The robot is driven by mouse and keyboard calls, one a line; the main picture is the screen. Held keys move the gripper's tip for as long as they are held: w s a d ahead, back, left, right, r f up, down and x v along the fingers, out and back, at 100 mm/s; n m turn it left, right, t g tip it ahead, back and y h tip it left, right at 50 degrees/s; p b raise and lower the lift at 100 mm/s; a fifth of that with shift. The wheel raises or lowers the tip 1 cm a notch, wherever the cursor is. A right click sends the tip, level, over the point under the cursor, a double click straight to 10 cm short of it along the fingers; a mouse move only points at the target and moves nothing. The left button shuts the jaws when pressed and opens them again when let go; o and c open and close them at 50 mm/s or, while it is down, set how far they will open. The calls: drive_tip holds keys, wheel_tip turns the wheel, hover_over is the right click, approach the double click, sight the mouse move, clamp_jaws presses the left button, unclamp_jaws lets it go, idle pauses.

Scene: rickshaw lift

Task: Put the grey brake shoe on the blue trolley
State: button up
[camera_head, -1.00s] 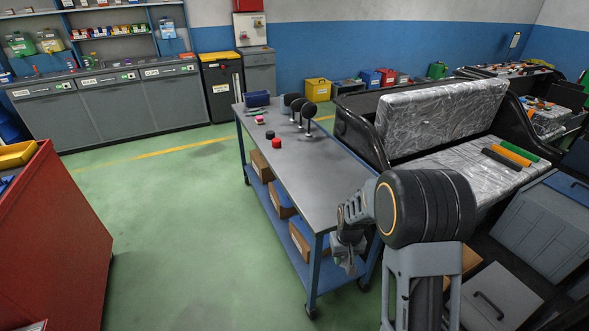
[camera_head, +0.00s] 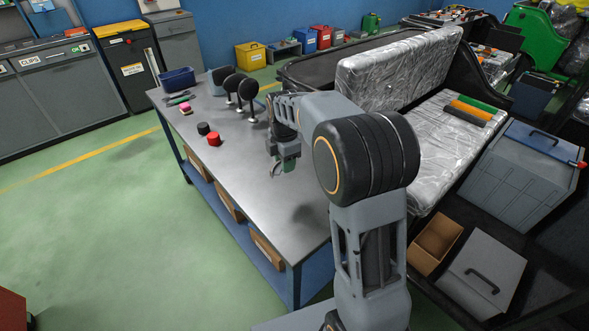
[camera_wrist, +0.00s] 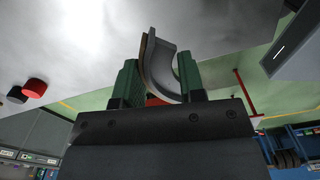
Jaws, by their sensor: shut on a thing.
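The grey brake shoe (camera_wrist: 162,66) is a curved piece between the green fingers of my gripper (camera_wrist: 158,85) in the wrist view. My gripper is shut on it. In the head view my gripper (camera_head: 283,168) hangs over the right side of the blue trolley (camera_head: 235,182), with the shoe (camera_head: 277,170) small and partly hidden at its tip. The shoe appears held above the trolley's grey top, with a gap I cannot measure. The trolley has blue legs and a lower shelf.
On the trolley's far part are a blue bin (camera_head: 177,79), black round-headed stands (camera_head: 248,97), a red cylinder (camera_head: 214,139), a black cylinder (camera_head: 203,128) and a pink block (camera_head: 185,107). The near part of the top is clear. A plastic-wrapped seat (camera_head: 440,140) is to the right.

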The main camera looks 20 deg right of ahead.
drive_tip(key=w+d+f, duration=0.1)
drive_tip(key=d+f, duration=0.1)
drive_tip(key=d, duration=0.1)
drive_tip(key=w+d+f, duration=0.1)
drive_tip(key=d+f, duration=0.2)
drive_tip(key=d, duration=0.1)
drive_tip(key=w+d+f, duration=0.1)
drive_tip(key=d+f, duration=0.2)
drive_tip(key=d, duration=0.1)
drive_tip(key=shift+d+f, duration=0.15)
drive_tip(key=shift+d, duration=0.1)
drive_tip(key=shift+d+f, duration=0.2)
drive_tip(key=shift+f, duration=0.05)
drive_tip(key=shift+w+d+f, duration=0.1)
drive_tip(key=shift+d+f, duration=0.05)
drive_tip(key=shift+f, duration=0.8)
drive_tip(key=shift+d+f, duration=0.1)
drive_tip(key=shift+f, duration=0.8)
drive_tip(key=shift+f, duration=0.1)
drive_tip(key=o, duration=1)
